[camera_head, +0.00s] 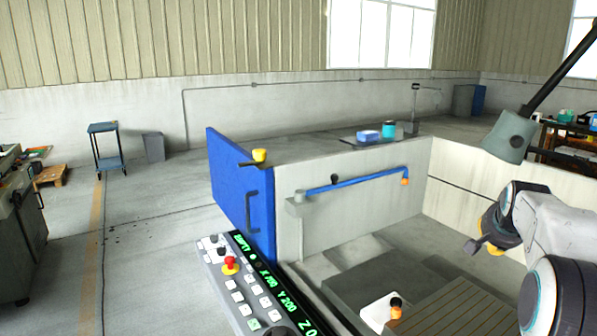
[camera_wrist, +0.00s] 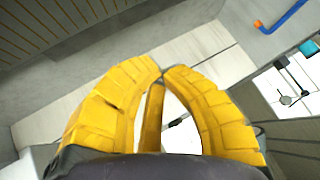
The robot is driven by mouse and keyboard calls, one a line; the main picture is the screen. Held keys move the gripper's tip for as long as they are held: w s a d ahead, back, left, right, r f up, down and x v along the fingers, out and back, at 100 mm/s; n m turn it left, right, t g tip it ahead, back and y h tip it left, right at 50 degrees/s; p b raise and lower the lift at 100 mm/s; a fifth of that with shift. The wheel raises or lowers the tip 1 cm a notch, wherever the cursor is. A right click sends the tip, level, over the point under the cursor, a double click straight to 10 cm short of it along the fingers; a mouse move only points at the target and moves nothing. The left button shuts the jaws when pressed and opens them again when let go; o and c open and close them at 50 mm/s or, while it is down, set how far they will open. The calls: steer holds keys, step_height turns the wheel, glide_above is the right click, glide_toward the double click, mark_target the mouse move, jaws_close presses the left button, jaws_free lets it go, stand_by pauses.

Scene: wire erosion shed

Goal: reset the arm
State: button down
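My gripper (camera_head: 487,243) shows at the right of the head view, at the end of my pale arm, above the inside of the machine's tank. It touches nothing that I can see. In the wrist view my gripper (camera_wrist: 162,74) has thick ribbed yellow fingers that curve inward. Their tips meet or almost meet, and a third thin yellow part stands between them. I see nothing held; pale surfaces show through the gap between the fingers.
The tank's grey wall carries a blue pipe (camera_head: 355,181). A blue door (camera_head: 240,190) stands at its left, with a control panel (camera_head: 245,290) in front. A blue box (camera_head: 368,136) and teal cup (camera_head: 389,130) sit on the ledge. A dark angled rod and grey head (camera_head: 510,137) hang near my arm.

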steer(key=s+a+f+n+g+y, duration=0.1)
steer(key=s+a+f+n+g, duration=0.15)
steer(key=s+a+f, duration=0.45)
steer(key=s+a+f+n+g+y, duration=0.2)
steer(key=s+a+f+n, duration=0.15)
steer(key=s, duration=0.55)
steer(key=s+a+n+y, duration=0.1)
steer(key=s+a+n, duration=0.4)
steer(key=s+a, duration=1.1)
steer(key=shift+s+a+r, duration=0.3)
steer(key=shift+s, duration=1.6)
